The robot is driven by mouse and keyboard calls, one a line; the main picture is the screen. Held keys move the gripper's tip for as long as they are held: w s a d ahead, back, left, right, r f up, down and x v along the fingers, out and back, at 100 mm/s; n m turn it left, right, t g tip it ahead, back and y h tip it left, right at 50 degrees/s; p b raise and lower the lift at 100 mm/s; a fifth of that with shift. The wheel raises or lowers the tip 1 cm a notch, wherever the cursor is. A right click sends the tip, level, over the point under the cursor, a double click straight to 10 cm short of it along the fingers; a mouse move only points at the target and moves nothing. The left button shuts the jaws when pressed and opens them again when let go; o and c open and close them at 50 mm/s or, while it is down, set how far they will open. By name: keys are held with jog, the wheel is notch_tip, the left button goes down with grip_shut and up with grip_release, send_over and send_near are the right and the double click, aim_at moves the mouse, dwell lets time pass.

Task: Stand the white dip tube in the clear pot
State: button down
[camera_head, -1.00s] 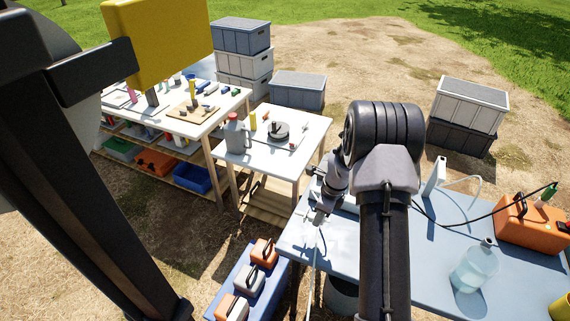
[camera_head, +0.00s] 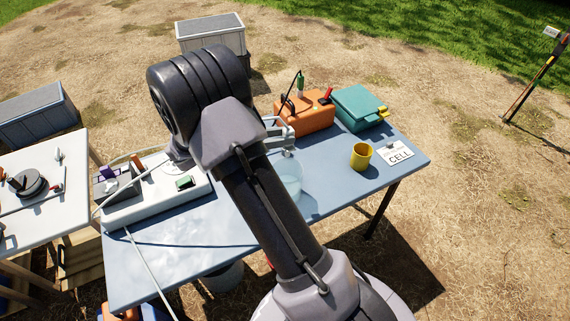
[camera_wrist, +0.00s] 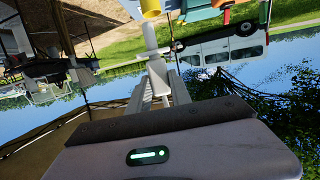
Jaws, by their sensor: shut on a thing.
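My gripper shows in the wrist view (camera_wrist: 157,72), with its fingers closed on a pale tube-like thing, which looks like the white dip tube (camera_wrist: 149,35). It runs from between the fingers toward the yellow cup at the top of the picture. In the head view, my arm crosses the table and hides most of the gripper. A clear, bluish vessel (camera_head: 290,178), perhaps the clear pot, stands on the blue table (camera_head: 180,260), partly behind my arm. I cannot tell whether the tube touches it.
A yellow cup (camera_head: 361,156) and a CELL card (camera_head: 396,152) are on the table's right. An orange case (camera_head: 305,117) and a teal case (camera_head: 359,107) stand behind. A white tray (camera_head: 150,205) and thin pale hoses are at the left. The front right of the table is clear.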

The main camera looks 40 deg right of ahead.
aim_at(289, 148)
jog(key=shift+w+d+r, duration=0.2)
jog(key=shift+d+r, duration=0.1)
jog(key=shift+r, duration=0.15)
jog(key=shift+a, duration=0.1)
jog(key=shift+a+f+b, duration=0.1)
jog(key=shift+f+b, duration=0.1)
jog(key=shift+b, duration=0.5)
notch_tip(289, 148, down, 6)
jog(key=b, duration=0.5)
jog(key=shift+r+b, duration=0.15)
jog(key=shift+b, duration=0.2)
jog(key=shift+b, duration=0.35)
